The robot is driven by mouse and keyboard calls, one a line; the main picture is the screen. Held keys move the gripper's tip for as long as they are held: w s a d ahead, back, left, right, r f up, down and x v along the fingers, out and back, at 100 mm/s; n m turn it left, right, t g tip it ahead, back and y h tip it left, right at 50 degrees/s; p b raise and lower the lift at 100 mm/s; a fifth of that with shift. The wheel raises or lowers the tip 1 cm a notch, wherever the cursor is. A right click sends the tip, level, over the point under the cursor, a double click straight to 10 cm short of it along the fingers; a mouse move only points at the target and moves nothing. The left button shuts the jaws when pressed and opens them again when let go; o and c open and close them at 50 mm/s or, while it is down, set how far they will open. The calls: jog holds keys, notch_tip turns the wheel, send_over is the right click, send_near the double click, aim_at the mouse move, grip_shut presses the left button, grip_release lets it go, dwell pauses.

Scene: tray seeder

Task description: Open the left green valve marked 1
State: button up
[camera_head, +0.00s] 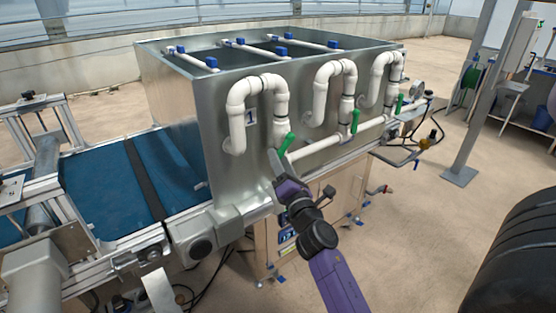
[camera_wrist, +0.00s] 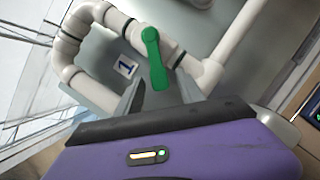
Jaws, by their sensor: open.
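The left green valve handle (camera_head: 285,144) sits on the white pipe at the front of the metal tank, beside a label with a 1 (camera_head: 250,117). In the wrist view the green handle (camera_wrist: 154,58) slants downward, with its lower end near the fingertips, and the label 1 (camera_wrist: 125,66) is to its left. My gripper (camera_head: 276,162) is just below the handle in the head view. In the wrist view my gripper (camera_wrist: 158,92) is open, with its fingers either side of the handle's lower end. I cannot tell whether they touch it.
Two more green handles (camera_head: 355,120) (camera_head: 399,103) are farther right along the horizontal white pipe (camera_head: 315,147). Curved white pipes (camera_head: 320,95) stand out from the tank wall (camera_head: 215,120). A blue conveyor belt (camera_head: 100,190) runs to the left. A black tyre (camera_head: 515,260) is at the lower right.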

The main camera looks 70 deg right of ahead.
jog(key=b+v, duration=0.2)
jog(key=v, duration=0.4)
jog(key=shift+b, duration=0.3)
jog(key=shift+c, duration=0.3)
